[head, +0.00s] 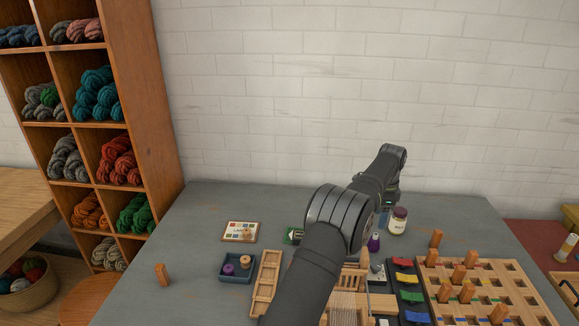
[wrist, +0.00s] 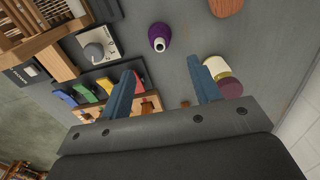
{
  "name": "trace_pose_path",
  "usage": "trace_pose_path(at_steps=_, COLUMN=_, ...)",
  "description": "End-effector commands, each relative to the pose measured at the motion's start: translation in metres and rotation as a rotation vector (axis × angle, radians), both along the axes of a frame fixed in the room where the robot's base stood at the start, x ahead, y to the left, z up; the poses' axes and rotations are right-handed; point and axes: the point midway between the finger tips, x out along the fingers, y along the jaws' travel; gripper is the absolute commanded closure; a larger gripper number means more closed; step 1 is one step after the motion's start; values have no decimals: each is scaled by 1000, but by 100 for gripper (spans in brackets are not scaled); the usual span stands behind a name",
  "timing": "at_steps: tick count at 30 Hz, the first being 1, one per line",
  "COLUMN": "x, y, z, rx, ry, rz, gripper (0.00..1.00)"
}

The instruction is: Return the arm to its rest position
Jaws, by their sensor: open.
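My gripper (wrist: 160,66) is open in the wrist view, its two blue fingers spread with nothing between them. It is above the grey table (head: 195,215). In the head view my arm reaches to the far right part of the table, and its links hide most of the gripper.
A wooden peg board (head: 487,285) and a dark tray of coloured pieces (head: 410,290) lie at right. A blue tray (head: 237,268), a wooden rack (head: 266,282) and a card (head: 240,231) lie left of the arm. A wooden peg (head: 162,274) stands alone. A yarn shelf (head: 150,110) rises at left.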

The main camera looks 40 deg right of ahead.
Motion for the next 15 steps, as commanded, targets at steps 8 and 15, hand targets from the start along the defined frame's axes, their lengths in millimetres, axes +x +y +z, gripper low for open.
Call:
trace_pose_path(at_steps=8, x=0, y=1, z=-49, rx=4, ry=1, rz=0, gripper=43)
trace_pose_path(at_steps=15, x=0, y=1, z=-98, rx=4, ry=1, rz=0, gripper=43)
